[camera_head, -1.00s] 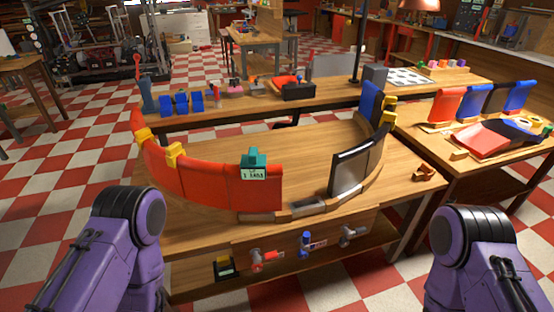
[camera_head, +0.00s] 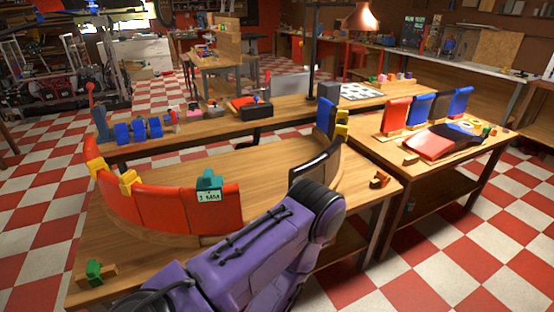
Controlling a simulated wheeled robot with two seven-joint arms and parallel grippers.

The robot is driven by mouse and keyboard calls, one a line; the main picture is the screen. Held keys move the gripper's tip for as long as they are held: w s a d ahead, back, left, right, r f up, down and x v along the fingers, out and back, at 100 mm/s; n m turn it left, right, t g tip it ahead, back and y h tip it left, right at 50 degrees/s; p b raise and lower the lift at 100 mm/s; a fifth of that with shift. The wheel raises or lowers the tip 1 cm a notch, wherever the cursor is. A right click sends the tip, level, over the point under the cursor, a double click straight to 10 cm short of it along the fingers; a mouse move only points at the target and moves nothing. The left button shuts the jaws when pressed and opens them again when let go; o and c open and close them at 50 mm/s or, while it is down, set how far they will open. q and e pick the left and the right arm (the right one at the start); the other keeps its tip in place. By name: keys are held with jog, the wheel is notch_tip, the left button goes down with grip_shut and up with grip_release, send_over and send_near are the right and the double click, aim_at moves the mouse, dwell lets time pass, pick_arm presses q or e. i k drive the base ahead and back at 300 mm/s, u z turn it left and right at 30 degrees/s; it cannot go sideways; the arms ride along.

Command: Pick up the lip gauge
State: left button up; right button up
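A teal clip-like piece with a white label (camera_head: 209,188) sits on the top edge of the curved red panels (camera_head: 160,206) on the near table. It is likely the lip gauge, but the label is too small to read surely. One of my purple arms crosses the lower middle of the view, in front of the table and below and right of the teal piece. Its gripper is not visible. My other arm is out of view. Neither gripper can be seen.
Yellow clamps (camera_head: 128,182) grip the red panels. A dark panel (camera_head: 316,162) stands at the ring's right. A green piece (camera_head: 94,269) rests on a wooden block at the table's near left. A side table (camera_head: 460,165) holds red and blue panels. Checkered floor lies open at right.

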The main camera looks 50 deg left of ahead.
aim_at(209, 188)
jog(key=z, duration=0.25)
jog(key=i, duration=1.75)
jog(key=u, duration=2.65)
